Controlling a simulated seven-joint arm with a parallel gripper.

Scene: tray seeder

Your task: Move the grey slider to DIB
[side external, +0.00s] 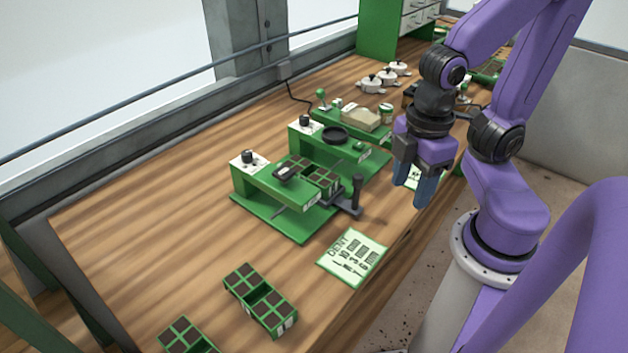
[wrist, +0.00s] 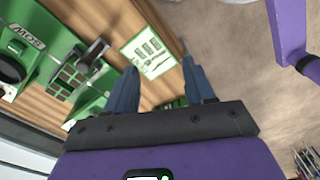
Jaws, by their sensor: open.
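The dark grey slider (side external: 345,204) with its upright handle (side external: 357,186) sits at the right end of the nearest green station (side external: 272,191), close to a tray with brown cells (side external: 323,181). In the wrist view a dark handle (wrist: 95,52) stands beside a celled tray on a green station, left of the fingers; the lettering there looks like SOW. I cannot read a DIB mark in either view. My gripper (side external: 418,192) is open and empty, with blue fingers pointing down, to the right of and apart from the slider. It also shows in the wrist view (wrist: 160,65).
A green-bordered card (side external: 352,257) lies at the front edge. Celled trays (side external: 258,284) sit at front left. Behind are a station with a black dish (side external: 336,134), a beige block (side external: 362,117) and white pots (side external: 372,84). Bare wood lies left of the stations.

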